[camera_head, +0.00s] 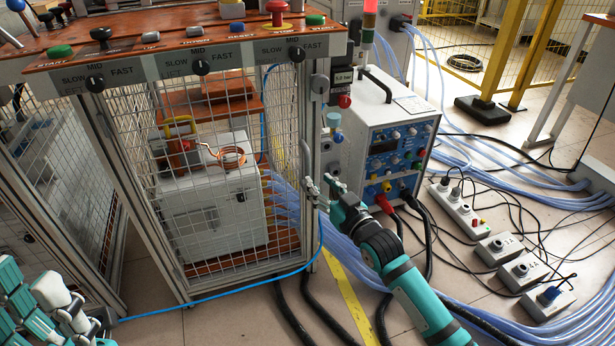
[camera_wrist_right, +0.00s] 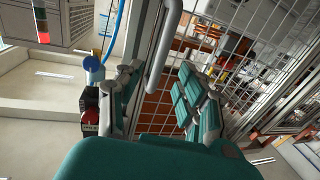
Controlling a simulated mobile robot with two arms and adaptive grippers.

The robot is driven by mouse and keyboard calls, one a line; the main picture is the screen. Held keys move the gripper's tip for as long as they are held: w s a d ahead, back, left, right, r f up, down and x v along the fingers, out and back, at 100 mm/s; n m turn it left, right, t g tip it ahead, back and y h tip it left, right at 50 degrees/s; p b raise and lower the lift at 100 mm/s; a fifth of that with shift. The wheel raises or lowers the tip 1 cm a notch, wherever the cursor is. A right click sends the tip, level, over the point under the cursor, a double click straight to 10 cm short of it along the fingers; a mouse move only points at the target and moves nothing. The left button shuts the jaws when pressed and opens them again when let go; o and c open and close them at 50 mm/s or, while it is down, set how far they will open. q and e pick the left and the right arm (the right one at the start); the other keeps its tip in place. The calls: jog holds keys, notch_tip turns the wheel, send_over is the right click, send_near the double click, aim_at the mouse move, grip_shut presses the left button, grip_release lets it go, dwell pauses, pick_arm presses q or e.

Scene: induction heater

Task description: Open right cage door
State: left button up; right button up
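The right cage door (camera_head: 165,235) is a wire-mesh panel in a grey metal frame, and it appears closed. Its vertical bar handle (camera_head: 305,158) is on its right edge. In the right wrist view the handle (camera_wrist_right: 163,45) runs down between my fingers, with the mesh (camera_wrist_right: 215,55) behind the right one. My right gripper (camera_head: 322,187) is at the lower end of the handle. Its fingers (camera_wrist_right: 160,100) are apart, one on each side of the handle; contact is unclear. My left gripper (camera_head: 50,305) is partly cut off at the lower left, and its opening cannot be judged.
A grey power unit (camera_head: 385,135) stands right of the cage, close to my right arm. A control panel (camera_head: 190,40) with buttons tops the cage. Inside is a grey box (camera_head: 215,205) with a copper coil (camera_head: 232,156). Cables and socket boxes (camera_head: 500,248) cover the floor at right.

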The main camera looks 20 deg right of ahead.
aim_at(309, 172)
jog(key=b+x, duration=0.2)
jog(key=x, duration=0.4)
jog(key=shift+w+a, duration=0.1)
jog(key=shift+w, duration=0.15)
grip_shut()
dwell(0.3)
